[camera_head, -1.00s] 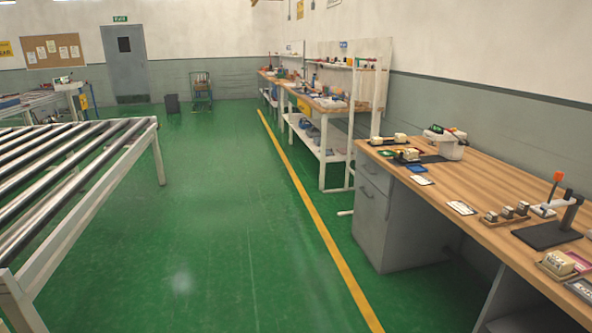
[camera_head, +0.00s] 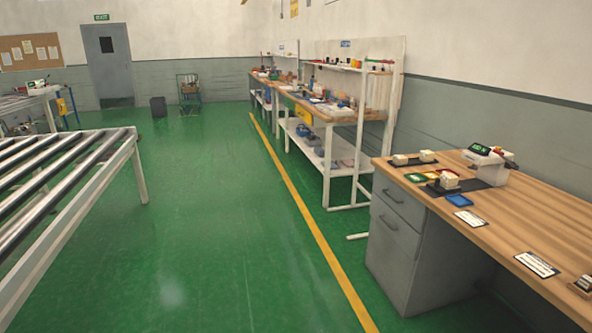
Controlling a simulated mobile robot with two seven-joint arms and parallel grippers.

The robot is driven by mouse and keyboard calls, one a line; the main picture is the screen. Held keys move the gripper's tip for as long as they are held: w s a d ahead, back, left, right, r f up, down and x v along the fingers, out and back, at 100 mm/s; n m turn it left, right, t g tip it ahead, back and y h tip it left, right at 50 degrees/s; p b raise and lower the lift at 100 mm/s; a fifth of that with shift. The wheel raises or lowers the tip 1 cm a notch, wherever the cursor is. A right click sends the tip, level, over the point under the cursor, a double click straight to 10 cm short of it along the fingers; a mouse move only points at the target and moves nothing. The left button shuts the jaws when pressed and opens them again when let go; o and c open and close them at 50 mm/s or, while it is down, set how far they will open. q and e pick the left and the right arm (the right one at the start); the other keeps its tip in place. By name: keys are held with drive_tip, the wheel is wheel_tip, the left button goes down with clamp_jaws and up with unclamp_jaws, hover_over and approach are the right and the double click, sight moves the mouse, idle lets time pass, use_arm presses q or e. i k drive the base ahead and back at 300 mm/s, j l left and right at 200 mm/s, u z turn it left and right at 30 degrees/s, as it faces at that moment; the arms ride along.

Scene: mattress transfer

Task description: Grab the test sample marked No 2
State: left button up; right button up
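A wooden workbench (camera_head: 500,218) stands at the right. More blocks (camera_head: 586,283) are cut off at the right edge. I cannot read a number on any of them, so I cannot tell which is No 2. Neither of my grippers is in view.
A white device with a dark display (camera_head: 487,153) stands on the bench. A roller conveyor (camera_head: 85,190) is at the left. White shelved workbenches (camera_head: 322,130) line the right wall. The green floor (camera_head: 215,230) between is clear.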

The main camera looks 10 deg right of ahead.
sight(449, 180)
drive_tip(key=i+z, duration=0.3)
drive_tip(key=i, duration=0.3)
drive_tip(key=i+j+z, duration=0.25)
drive_tip(key=i, duration=0.3)
drive_tip(key=i+l+z, duration=0.1)
drive_tip(key=i+z, duration=0.2)
drive_tip(key=i, duration=0.95)
